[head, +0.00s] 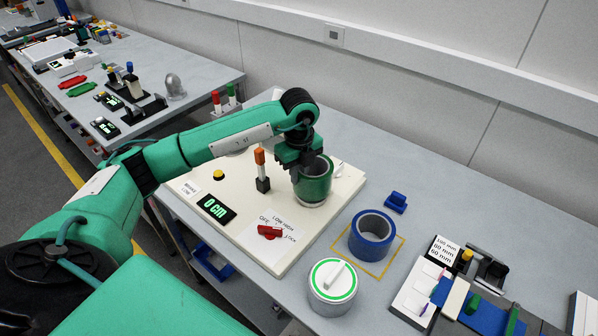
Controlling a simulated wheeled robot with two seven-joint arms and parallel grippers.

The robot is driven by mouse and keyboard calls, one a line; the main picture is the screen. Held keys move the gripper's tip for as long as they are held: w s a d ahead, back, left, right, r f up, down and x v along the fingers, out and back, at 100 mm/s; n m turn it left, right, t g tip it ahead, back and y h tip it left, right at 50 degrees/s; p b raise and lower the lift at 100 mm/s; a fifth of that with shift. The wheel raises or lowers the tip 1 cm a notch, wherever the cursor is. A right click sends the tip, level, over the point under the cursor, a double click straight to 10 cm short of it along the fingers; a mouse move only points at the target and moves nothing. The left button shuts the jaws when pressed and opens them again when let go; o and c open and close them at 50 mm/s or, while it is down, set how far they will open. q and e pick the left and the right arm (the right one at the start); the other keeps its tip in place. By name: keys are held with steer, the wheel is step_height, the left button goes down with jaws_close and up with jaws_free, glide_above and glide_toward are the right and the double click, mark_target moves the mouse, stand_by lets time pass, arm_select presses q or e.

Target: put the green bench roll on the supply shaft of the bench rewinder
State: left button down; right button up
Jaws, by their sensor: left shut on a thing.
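The green bench roll (316,185) is upright over the back right part of the cream bench rewinder (250,240). My left gripper (301,163) comes down on its back left side and is shut on its wall. A pale round part shows just under the roll's lower edge; I cannot tell whether the roll rests on it or hangs above it. The supply shaft cannot be made out; the roll and gripper may hide it. The rewinder has a display (215,208) reading 0 cm, a red switch (270,231) and an orange-topped post (261,170). My right gripper is not in view.
A blue roll (372,238) stands in a yellow outlined square right of the rewinder. A white-lidded can with a green ring (333,287) stands in front. A small blue block (396,202) lies behind. A device with a blue strip (480,318) is at right. Bench is clear at back right.

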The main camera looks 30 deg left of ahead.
arm_select(q)
steer(key=shift+f+b, duration=0.75)
steer(key=shift+f, duration=0.35)
steer(key=shift+r, duration=0.1)
steer(key=c, duration=1.3)
jaws_free()
step_height(320, 180, up, 14)
steer(key=shift+f+b, duration=0.1)
steer(key=shift+b, duration=1)
